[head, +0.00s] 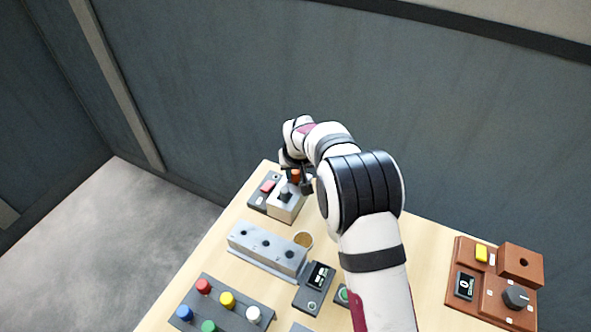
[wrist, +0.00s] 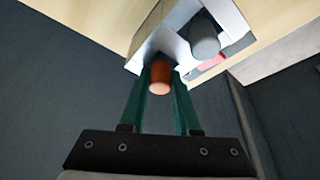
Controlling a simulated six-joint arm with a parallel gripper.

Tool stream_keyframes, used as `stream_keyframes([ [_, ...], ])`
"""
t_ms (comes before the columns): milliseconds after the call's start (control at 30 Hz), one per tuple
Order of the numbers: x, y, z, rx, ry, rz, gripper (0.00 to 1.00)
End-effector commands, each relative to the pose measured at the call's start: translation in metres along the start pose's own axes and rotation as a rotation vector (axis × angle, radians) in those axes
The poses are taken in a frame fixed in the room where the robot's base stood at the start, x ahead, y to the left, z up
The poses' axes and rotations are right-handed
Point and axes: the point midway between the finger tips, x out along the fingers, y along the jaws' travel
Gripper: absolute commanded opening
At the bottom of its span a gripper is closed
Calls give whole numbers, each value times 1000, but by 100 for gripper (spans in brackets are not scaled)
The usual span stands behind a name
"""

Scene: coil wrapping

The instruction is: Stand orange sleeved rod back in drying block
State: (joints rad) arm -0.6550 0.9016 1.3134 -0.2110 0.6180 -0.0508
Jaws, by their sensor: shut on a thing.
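My gripper (wrist: 160,90) is shut on the orange sleeved rod (wrist: 159,78), whose orange end shows between the two green fingers in the wrist view. In the head view the orange rod (head: 295,176) shows at the far end of the table, beside a white box; my wrist partly hides it. I cannot tell whether its lower end is in or touching the box.
The white box (head: 287,212) has a grey knob (wrist: 205,40) and stands by a dark panel with a red button (head: 268,186).

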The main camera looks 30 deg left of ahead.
Motion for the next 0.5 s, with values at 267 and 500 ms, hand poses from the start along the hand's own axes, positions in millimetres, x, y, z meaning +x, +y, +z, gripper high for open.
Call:
stream_keyframes([
  [267,3,0,2,-1,-2,0,52],
  [500,-11,0,-4,0,0,0,60],
])
